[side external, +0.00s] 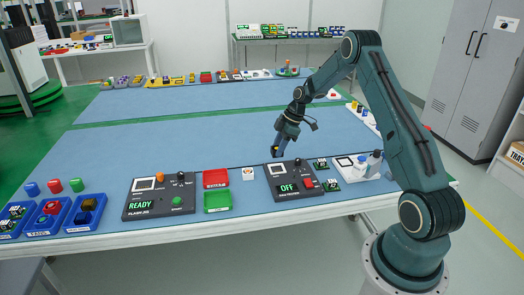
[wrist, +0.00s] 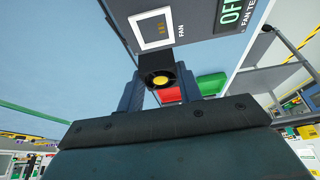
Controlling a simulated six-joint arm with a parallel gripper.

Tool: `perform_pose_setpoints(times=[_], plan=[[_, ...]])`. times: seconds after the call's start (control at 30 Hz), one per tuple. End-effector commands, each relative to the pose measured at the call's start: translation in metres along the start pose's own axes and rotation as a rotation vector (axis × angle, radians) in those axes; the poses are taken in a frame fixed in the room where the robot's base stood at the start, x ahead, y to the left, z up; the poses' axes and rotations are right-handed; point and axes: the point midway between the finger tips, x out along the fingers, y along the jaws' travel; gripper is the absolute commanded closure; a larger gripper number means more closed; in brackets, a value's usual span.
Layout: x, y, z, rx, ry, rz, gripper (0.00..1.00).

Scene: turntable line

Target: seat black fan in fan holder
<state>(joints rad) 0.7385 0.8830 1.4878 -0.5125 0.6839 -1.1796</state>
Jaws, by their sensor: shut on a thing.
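My gripper (side external: 277,149) is shut on the black fan (wrist: 159,79), a small dark square body with a yellow hub. The fan shows between the two fingers in the wrist view and as a small dark piece at the fingertips in the side view (side external: 275,152). The fan holder (wrist: 153,45) is a white-framed square marked FAN on the dark tester panel (side external: 296,191). In the side view it lies at the panel's upper left (side external: 277,170). The gripper holds the fan above and behind the panel, apart from the holder. The panel's display reads OFF.
Red (side external: 215,178) and green (side external: 217,201) trays and a small white block (side external: 248,174) stand left of the tester. A flashing panel (side external: 160,196) reading READY is farther left. Small boards and a white tray (side external: 357,167) lie to the right.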

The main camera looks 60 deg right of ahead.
Motion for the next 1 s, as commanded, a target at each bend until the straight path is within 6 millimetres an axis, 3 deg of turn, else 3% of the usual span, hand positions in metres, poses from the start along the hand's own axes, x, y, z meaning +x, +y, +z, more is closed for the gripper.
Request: perform_pose_setpoints(times=[0.47, 1.0], plan=[[0.005, 0.002, 0.005, 0.001, 0.0, 0.0, 0.87], [0.035, 0.002, 0.017, 0.002, 0.0, 0.0, 0.87]])
